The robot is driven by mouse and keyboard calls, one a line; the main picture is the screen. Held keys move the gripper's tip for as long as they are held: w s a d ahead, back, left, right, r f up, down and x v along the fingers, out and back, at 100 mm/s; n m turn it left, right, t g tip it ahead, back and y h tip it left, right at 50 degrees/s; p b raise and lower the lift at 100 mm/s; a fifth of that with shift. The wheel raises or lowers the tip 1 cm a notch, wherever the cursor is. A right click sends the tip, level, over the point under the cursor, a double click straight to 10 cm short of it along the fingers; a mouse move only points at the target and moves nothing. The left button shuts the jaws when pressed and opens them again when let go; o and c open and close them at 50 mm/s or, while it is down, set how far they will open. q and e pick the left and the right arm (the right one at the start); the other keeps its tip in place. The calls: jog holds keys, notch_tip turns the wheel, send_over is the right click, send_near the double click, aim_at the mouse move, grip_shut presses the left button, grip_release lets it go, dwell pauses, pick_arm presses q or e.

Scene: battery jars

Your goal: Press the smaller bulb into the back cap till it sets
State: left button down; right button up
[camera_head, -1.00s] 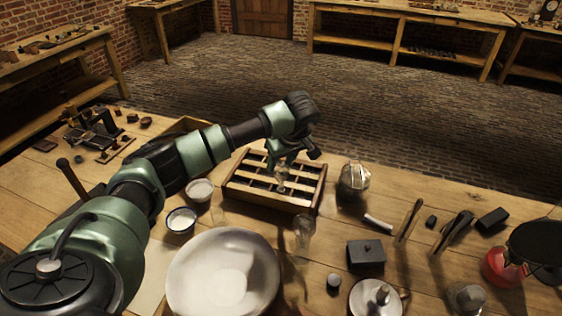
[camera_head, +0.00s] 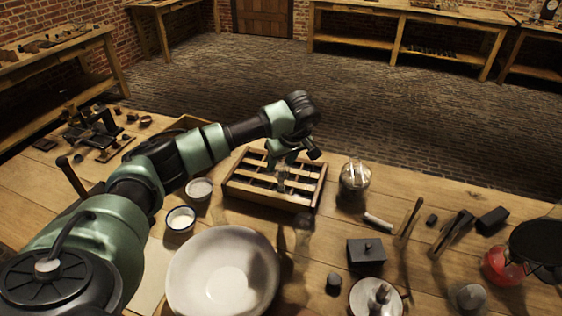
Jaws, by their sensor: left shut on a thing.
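My left gripper (camera_head: 282,171) is over the wooden slatted rack (camera_head: 316,199) in the middle of the table, pointing down. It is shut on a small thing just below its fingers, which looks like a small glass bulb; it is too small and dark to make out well. The back cap cannot be told apart among the slats, and I cannot tell whether the held thing touches it. A larger rounded glass vessel (camera_head: 355,176) with a metallic top stands right of the rack. My right gripper is not in view.
A dark box (camera_head: 366,253), a round plate (camera_head: 364,303) and a red vessel (camera_head: 500,267) stand to the right. Tongs-like tools (camera_head: 455,229) lie nearby.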

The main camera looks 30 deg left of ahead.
pick_arm(q)
jog(key=shift+f, duration=0.1)
dwell(0.4)
jog(key=shift+f+b, duration=0.45)
jog(key=shift+f, duration=0.3)
dwell(1.4)
jog(key=shift+s+f, duration=0.1)
dwell(2.1)
dwell(0.9)
jog(key=c, duration=0.6)
grip_release()
